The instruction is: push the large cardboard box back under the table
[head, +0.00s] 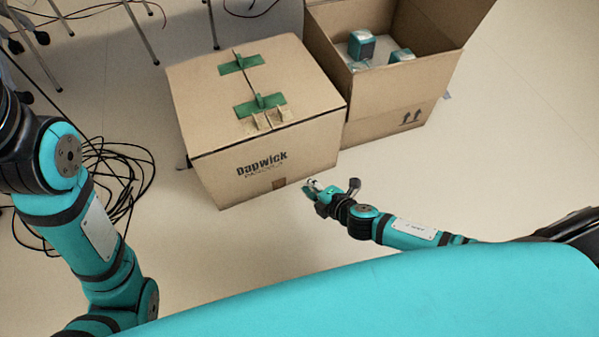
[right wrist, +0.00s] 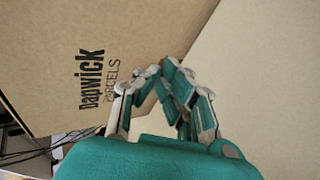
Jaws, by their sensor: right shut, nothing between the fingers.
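The large closed cardboard box (head: 262,162) stands on the floor in the middle of the head view, with green tape on its top and "Dapwick" printed on its front. My right gripper (head: 312,187) is shut and empty, low in front of the box's front face near its right corner. In the right wrist view the gripper (right wrist: 160,72) is close to the printed face (right wrist: 60,50); I cannot tell whether it touches. My left arm shows at the left edge, but its gripper is out of view. No tabletop is clearly visible.
An open cardboard box (head: 390,118) with teal-and-white items stands right beside the closed one. Black cables (head: 125,165) lie coiled on the floor at left. Thin metal legs (head: 140,32) stand behind. The floor at right (head: 510,140) is clear.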

